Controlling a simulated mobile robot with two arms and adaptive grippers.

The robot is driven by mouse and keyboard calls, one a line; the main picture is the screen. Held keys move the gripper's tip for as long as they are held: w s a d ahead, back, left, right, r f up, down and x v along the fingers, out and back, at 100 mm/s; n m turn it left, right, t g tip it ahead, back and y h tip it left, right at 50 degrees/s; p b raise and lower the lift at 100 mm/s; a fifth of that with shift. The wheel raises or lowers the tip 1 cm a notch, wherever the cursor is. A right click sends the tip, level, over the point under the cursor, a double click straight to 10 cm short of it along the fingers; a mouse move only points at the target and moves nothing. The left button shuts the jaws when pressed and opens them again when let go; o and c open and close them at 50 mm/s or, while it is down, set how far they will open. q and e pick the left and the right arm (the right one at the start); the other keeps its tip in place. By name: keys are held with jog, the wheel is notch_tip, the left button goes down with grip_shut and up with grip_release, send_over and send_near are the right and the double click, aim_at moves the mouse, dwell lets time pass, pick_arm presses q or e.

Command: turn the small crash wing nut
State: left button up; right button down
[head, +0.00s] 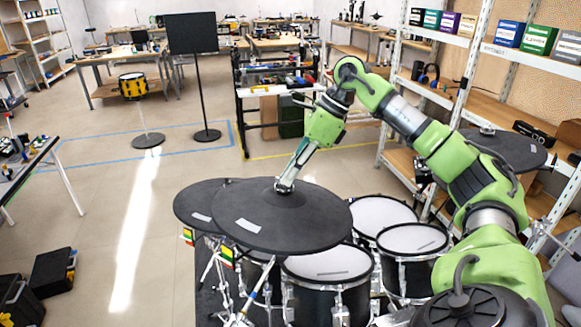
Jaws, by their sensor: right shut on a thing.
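A dark round cymbal pad (300,235) sits flat at the front centre in the head view, with a pale label near its edge. My right gripper (285,187) comes down from above onto the middle of this cymbal. It is shut on the small crash wing nut at the cymbal's centre. The wing nut itself is hidden by the fingers, and its angle cannot be told. My left gripper is out of view.
A second dark cymbal (195,212) lies partly behind at left, and another (520,150) stands at right. White-headed drums (328,262) sit below the cymbals. A metal shelf (460,40) stands at right.

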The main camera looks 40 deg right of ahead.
jog(key=shift+d+r+n+g+p, duration=0.1)
jog(key=shift+n+g+p, duration=0.25)
jog(key=shift+n, duration=0.35)
jog(key=shift+w, duration=0.1)
jog(key=c, duration=2.2)
grip_release()
jog(key=shift+d+r, duration=0.1)
jog(key=shift+v, duration=5.9)
